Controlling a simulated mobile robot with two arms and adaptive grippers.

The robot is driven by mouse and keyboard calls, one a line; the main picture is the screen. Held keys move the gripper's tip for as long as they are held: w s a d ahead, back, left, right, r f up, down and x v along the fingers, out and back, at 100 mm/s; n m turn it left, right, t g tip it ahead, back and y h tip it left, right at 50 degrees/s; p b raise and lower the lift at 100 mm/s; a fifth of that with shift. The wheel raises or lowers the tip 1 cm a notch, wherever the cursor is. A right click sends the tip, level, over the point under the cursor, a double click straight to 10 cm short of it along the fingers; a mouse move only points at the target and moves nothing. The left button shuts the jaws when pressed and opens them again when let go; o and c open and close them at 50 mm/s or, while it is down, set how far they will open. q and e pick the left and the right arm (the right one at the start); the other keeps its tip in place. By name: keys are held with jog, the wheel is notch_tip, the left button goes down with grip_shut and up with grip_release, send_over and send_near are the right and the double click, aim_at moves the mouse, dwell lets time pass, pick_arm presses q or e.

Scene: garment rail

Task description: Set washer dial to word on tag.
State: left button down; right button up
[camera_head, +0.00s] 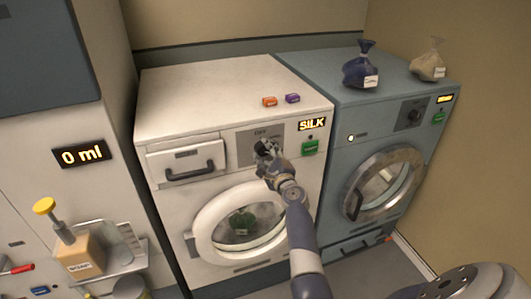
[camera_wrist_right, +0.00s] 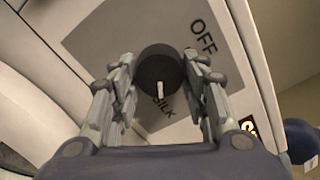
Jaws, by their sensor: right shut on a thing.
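The white washer (camera_head: 205,98) stands in the middle of the head view. Its black dial (camera_wrist_right: 158,68) has a white pointer mark aimed at the word SILK, which is partly covered; OFF shows at the upper right of the grey panel. The washer display (camera_head: 312,124) reads SILK. My right gripper (camera_head: 266,149) is at the panel, its fingers closed on both sides of the dial; it also shows in the right wrist view (camera_wrist_right: 160,76). A dark blue bag (camera_head: 359,69) with a white tag (camera_head: 371,81) sits on the blue-grey machine; the tag's writing is unreadable. My left gripper is not in view.
A green button (camera_head: 310,147) is right of the dial. Orange (camera_head: 270,101) and purple (camera_head: 292,98) blocks lie on the washer top. A beige tagged bag (camera_head: 428,64) sits on the blue-grey machine (camera_head: 345,112). A soap dispenser (camera_head: 80,255) stands at left.

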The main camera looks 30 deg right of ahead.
jog(key=o, duration=1)
jog(key=v, duration=1.2)
jog(key=shift+d+f, duration=0.1)
